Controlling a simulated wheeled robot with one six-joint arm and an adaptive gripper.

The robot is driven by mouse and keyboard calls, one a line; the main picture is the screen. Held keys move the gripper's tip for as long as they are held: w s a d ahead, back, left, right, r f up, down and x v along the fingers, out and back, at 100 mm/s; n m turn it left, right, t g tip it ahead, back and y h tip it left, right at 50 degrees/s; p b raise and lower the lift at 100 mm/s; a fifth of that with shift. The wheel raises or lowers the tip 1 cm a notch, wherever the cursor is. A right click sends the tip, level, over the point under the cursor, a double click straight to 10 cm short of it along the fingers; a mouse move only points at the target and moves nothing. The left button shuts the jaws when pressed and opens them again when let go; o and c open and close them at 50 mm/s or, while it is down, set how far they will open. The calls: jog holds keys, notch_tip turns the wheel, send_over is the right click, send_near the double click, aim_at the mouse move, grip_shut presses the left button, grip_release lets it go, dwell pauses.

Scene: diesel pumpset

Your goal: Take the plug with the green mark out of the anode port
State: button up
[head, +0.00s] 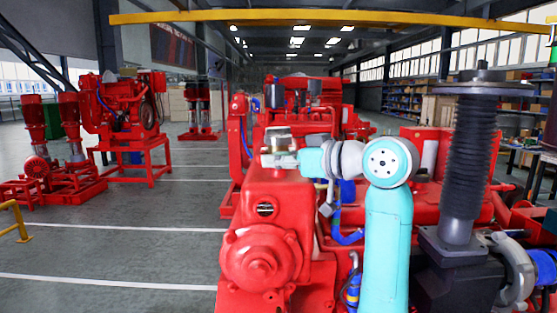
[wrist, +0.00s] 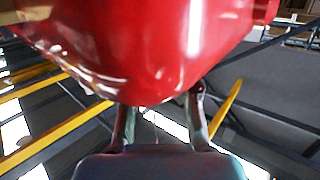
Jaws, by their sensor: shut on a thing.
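My gripper (head: 280,150) is at the top of the red pump housing (head: 280,205) in the head view, at the end of my pale blue arm. In the wrist view the two fingers of my gripper (wrist: 160,103) reach up to the lower edge of a glossy red body (wrist: 150,50). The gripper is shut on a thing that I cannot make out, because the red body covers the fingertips. I cannot make out a plug, a green mark or the anode port in either view.
A black ribbed column (head: 470,155) stands close at the right. Blue hoses (head: 347,235) run beside my arm. Another red pumpset (head: 125,110) stands at the back left. The grey floor (head: 120,250) at the left is mostly clear, with a yellow rail (head: 17,220) at its edge.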

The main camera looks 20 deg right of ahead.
grip_shut()
jog(key=shift+r, duration=0.8)
dwell(0.5)
jog(key=shift+r, duration=2.45)
